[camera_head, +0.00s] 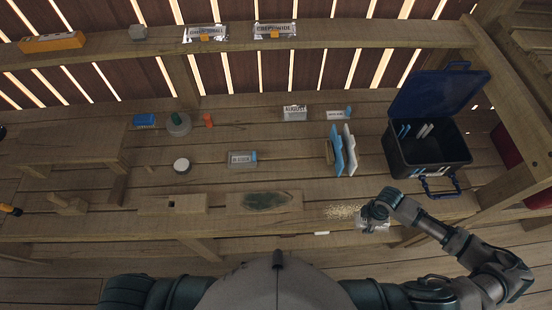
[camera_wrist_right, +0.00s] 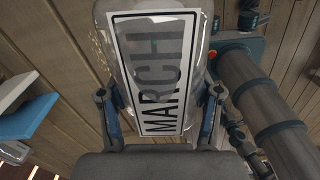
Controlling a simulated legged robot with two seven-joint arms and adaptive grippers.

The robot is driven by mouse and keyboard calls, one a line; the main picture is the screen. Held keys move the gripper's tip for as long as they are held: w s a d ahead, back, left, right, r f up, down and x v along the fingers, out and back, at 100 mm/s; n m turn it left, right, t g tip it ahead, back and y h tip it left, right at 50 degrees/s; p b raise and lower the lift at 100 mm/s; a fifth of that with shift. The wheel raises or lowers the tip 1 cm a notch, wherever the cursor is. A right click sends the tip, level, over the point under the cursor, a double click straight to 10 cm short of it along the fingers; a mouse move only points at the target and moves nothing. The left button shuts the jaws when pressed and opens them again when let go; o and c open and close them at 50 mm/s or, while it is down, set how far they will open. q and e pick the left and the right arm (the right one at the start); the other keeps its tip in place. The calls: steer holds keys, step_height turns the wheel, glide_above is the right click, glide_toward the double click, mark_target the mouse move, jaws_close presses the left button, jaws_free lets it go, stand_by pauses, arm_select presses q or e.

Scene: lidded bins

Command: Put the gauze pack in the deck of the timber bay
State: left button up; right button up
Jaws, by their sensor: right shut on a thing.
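My right gripper (camera_head: 374,213) is shut on a clear pack (camera_head: 372,226) above the front edge of the timber bench. In the right wrist view the gripper (camera_wrist_right: 160,100) has one finger on each side of this clear pack (camera_wrist_right: 190,80), which bears a white label reading MARCH. I cannot tell from its contents whether it is the gauze pack. The timber bay's plank deck (camera_head: 290,180) stretches behind and left of the gripper. My left gripper is out of view.
An open dark blue lidded bin (camera_head: 427,173) stands at the right. Blue and white upright panels (camera_head: 343,150) stand left of it. A box marked AUGUST (camera_head: 294,113) and a grey labelled bin (camera_head: 242,158) sit farther back. A shelf (camera_head: 230,42) holds labelled packs.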

steer(key=shift+s+d+n, duration=0.7)
steer(key=shift+s+n, duration=0.3)
steer(key=shift+s, duration=0.05)
steer(key=shift+d+f, duration=0.2)
steer(key=shift+d, duration=0.1)
steer(key=p, duration=0.2)
glide_above(368, 195)
steer(key=shift+f, duration=0.65)
steer(key=shift+w+f, duration=0.1)
steer(key=shift+f, duration=0.05)
step_height(368, 195, down, 3)
steer(key=shift+d+f, duration=0.15)
steer(key=shift+f, duration=0.05)
steer(key=o, duration=1.2)
